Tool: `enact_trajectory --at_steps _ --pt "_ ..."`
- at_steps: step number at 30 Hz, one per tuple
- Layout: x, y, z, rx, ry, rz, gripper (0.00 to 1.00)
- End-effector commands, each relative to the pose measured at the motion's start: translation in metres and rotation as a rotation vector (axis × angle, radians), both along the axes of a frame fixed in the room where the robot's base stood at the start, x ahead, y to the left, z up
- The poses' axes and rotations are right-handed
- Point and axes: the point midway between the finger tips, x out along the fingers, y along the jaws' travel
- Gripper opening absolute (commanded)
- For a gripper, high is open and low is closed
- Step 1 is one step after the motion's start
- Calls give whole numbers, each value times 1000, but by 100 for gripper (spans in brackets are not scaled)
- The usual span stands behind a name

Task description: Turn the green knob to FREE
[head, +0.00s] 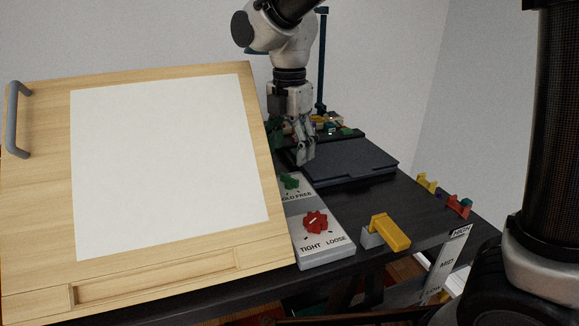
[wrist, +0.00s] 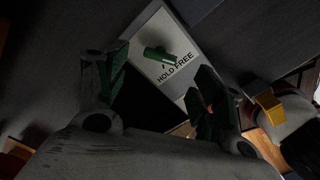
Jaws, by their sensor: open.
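The green knob (head: 289,181) sits on a light panel (head: 325,259) beside the drawing board, with HOLD and FREE printed in front of it. The board partly hides the HOLD label in the head view. In the wrist view the green knob (wrist: 159,56) shows as a bar, above the words HOLD FREE. I cannot tell which label it points to. My gripper (head: 304,158) is open and empty, above and behind the knob, apart from it. In the wrist view its two fingers (wrist: 158,92) are spread, with the knob beyond the gap between them.
A red knob (head: 316,222) marked TIGHT and LOOSE is on the same panel, nearer the front. A tilted wooden board (head: 255,236) with white paper stands close left. A yellow lever (head: 389,232) is at right. A dark flat case (head: 345,163) lies behind.

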Motion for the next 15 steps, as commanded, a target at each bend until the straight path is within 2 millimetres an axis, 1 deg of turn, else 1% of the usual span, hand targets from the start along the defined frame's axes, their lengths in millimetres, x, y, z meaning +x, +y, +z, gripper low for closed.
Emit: enact_trajectory --at_steps 1,3,6,10,15 --pt "0 0 11 2 -2 0 68" --pt "0 0 25 2 -2 0 68" --pt "0 0 40 1 -1 0 68" --pt "0 0 50 1 -1 0 68" --pt "0 0 53 -1 1 0 68"
